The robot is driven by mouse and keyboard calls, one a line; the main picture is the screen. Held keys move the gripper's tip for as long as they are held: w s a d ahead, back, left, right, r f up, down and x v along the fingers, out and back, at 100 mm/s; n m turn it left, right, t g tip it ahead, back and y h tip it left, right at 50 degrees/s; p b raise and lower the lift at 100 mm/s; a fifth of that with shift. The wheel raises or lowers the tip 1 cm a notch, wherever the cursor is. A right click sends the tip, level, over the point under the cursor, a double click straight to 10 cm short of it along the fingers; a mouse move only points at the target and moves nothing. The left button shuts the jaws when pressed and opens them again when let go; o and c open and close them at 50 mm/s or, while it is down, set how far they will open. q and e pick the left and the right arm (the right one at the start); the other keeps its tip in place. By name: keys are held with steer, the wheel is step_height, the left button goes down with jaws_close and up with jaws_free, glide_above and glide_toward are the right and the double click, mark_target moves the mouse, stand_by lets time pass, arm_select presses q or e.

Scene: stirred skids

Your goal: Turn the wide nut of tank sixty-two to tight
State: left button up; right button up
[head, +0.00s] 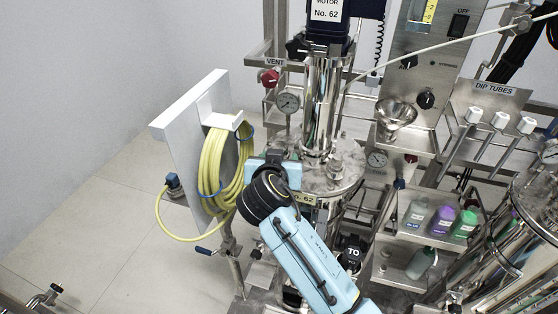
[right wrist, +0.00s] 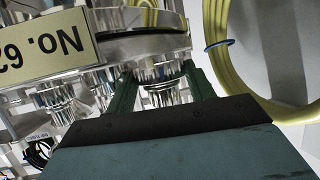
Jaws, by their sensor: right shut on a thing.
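Tank sixty-two (head: 345,180) is a steel vessel with a flanged lid in the middle of the head view. Its yellow "No. 62" plate (right wrist: 50,45) shows upside down in the right wrist view. The wide nut (right wrist: 160,92) is a shiny metal fitting under the tank's rim. My right gripper (right wrist: 160,78) is shut on it, with a dark green finger on each side. In the head view my right gripper (head: 272,165) is at the tank's left edge, and its own wrist hides the fingertips and the nut. My left gripper is not in view.
A coiled yellow hose (head: 212,165) hangs on a white panel (head: 178,130) just left of my gripper. A gauge (head: 288,102) and red vent valve (head: 268,77) sit above. A shelf with bottles (head: 440,220) stands right. The floor (head: 90,210) at left is mostly clear.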

stand_by(0.5)
steer(key=o, duration=0.7)
steer(key=shift+s, duration=0.1)
steer(key=v, duration=1.3)
steer(key=shift+a+p, duration=0.15)
steer(key=shift+p, duration=0.15)
